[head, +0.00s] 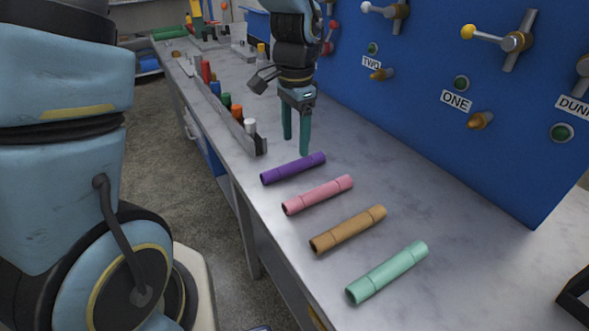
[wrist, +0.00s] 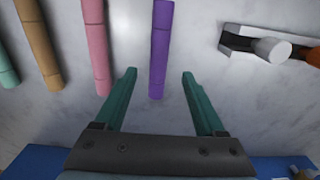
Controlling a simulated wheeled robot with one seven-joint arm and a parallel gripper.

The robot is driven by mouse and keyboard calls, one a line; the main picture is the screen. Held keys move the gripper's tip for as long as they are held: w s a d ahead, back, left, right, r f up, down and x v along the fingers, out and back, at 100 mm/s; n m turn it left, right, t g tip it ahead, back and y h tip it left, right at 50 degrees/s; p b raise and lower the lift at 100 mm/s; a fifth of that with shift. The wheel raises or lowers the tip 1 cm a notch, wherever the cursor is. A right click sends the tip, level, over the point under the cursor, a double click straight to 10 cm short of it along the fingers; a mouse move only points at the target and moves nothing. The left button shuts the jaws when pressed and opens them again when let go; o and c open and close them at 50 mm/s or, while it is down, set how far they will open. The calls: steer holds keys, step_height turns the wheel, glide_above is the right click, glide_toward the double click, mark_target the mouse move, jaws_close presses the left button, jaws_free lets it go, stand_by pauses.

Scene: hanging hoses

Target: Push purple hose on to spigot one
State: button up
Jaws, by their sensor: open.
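The purple hose (head: 293,168) is a short straight tube lying on the grey bench top, the farthest of a row of loose hoses in the head view. My gripper (head: 297,148) points down at the bench just beyond the purple hose, with its green fingers apart. In the wrist view the purple hose (wrist: 160,50) runs up the picture, its near end between the open fingertips of my gripper (wrist: 160,73); nothing is held. Spigot one (head: 481,120) is a brass stub on the blue panel beside the label ONE, with no hose on it.
Pink (head: 318,194), tan (head: 348,229) and mint (head: 388,271) hoses lie nearer on the bench. A rack (head: 240,128) of coloured cylinders runs along the bench's left edge. The blue panel (head: 430,150) carries valves and another spigot (head: 382,74) by the label TWO. Bench before the panel is clear.

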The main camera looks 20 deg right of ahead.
mark_target(294, 163)
steer(key=shift+s+a+f+p, duration=0.15)
steer(key=shift+f+p, duration=0.15)
steer(key=shift+f, duration=1.35)
steer(key=shift+a+f+p, duration=0.1)
steer(key=shift+f+p, duration=0.15)
steer(key=shift+f, duration=1.4)
jaws_close()
